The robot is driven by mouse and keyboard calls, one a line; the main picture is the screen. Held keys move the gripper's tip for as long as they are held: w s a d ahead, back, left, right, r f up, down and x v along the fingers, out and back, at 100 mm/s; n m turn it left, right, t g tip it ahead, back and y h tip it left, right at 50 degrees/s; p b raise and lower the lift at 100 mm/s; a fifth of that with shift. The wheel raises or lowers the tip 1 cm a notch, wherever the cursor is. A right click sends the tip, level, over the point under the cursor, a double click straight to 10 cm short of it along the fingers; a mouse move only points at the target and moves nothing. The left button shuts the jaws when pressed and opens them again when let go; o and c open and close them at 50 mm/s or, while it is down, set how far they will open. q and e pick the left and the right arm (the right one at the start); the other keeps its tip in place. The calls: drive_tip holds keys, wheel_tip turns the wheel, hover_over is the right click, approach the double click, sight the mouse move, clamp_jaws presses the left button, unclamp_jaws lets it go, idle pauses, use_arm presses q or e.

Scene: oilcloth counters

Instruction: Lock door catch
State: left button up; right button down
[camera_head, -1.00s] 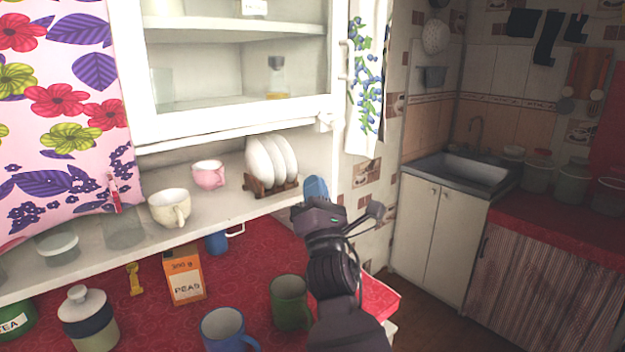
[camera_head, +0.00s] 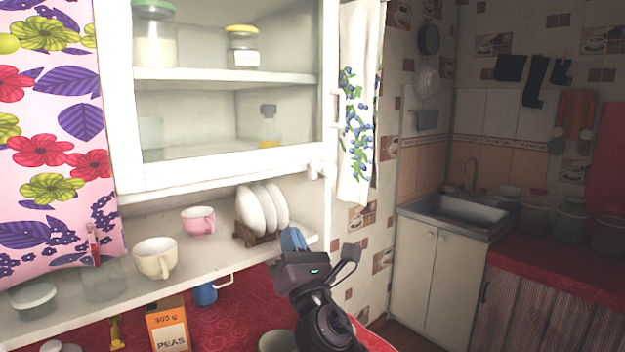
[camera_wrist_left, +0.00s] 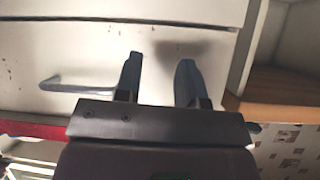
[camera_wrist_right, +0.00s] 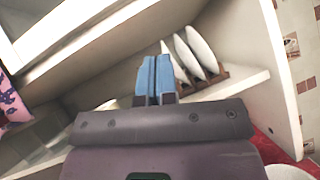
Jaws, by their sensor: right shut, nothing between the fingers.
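The glass-fronted white cabinet door (camera_head: 230,178) looks closed against its frame. A small white catch (camera_head: 320,168) sits at its lower right corner. My right gripper (camera_head: 293,239) is below the catch, apart from it, near the right end of the open shelf. Its blue fingers are together and empty, and they also show in the right wrist view (camera_wrist_right: 154,78). I cannot pick out the catch in that view. My left gripper (camera_wrist_left: 158,80) shows only in the left wrist view, with its fingers apart and nothing between them, before a white front with a metal handle (camera_wrist_left: 65,84).
A rack of white plates (camera_head: 262,210) stands on the shelf just behind my right fingers. A pink cup (camera_head: 197,221) and a cream cup (camera_head: 155,257) stand further left. A patterned towel (camera_head: 358,110) hangs right of the door. A peas box (camera_head: 168,325) stands on the red counter below.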

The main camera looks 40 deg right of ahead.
sight(309, 178)
use_arm(q)
drive_tip(key=shift+s+d+f, duration=0.1)
drive_tip(key=shift+d, duration=0.3)
use_arm(e)
drive_tip(key=m+h, duration=0.2)
drive_tip(key=d+m+g+h, duration=0.1)
drive_tip(key=m+h, duration=0.1)
drive_tip(key=m, duration=0.1)
drive_tip(key=s+d+m+g+h, duration=0.1)
drive_tip(key=m+h, duration=0.1)
drive_tip(key=shift+s+d+f, duration=0.1)
drive_tip(key=shift+d+f, duration=0.05)
drive_tip(key=shift+d, duration=0.05)
